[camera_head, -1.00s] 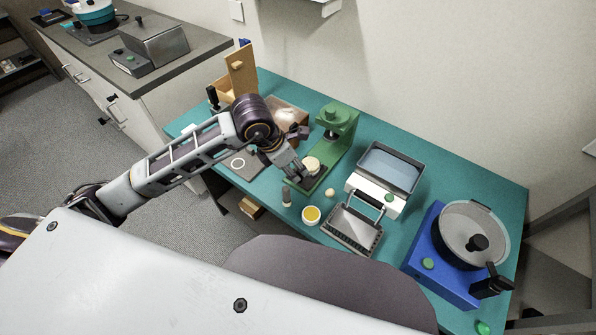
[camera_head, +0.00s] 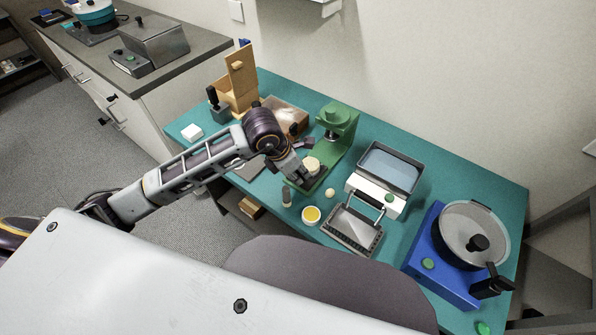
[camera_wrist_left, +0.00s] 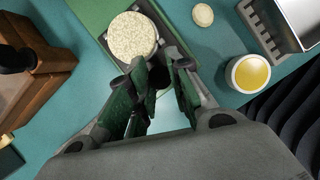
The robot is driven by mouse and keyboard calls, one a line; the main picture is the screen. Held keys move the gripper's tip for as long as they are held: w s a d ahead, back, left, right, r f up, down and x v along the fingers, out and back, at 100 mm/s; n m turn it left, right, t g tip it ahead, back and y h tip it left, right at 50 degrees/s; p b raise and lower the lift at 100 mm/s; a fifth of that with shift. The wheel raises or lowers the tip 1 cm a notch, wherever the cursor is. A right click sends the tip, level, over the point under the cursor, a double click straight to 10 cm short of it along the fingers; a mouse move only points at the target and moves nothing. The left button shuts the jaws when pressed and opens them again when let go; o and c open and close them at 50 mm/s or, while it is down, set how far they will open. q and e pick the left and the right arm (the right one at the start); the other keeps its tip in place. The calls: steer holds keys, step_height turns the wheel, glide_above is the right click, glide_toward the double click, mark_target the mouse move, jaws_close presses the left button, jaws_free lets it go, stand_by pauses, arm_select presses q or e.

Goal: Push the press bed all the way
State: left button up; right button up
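The green press (camera_head: 337,122) stands on the teal table. Its dark press bed (camera_head: 321,173) lies on the green base in front of the column and carries a round cream disc (camera_head: 312,163). In the left wrist view the speckled disc (camera_wrist_left: 132,37) lies flat on the dark bed (camera_wrist_left: 173,42). My left gripper (camera_head: 300,172) is at the near-left side of the bed. In the wrist view its fingertips (camera_wrist_left: 160,76) are close together, at the bed's near edge; the exact contact is hidden. My right gripper is not in view.
A wooden box (camera_head: 285,117) sits behind my arm.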

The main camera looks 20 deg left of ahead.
arm_select(q)
jaws_close()
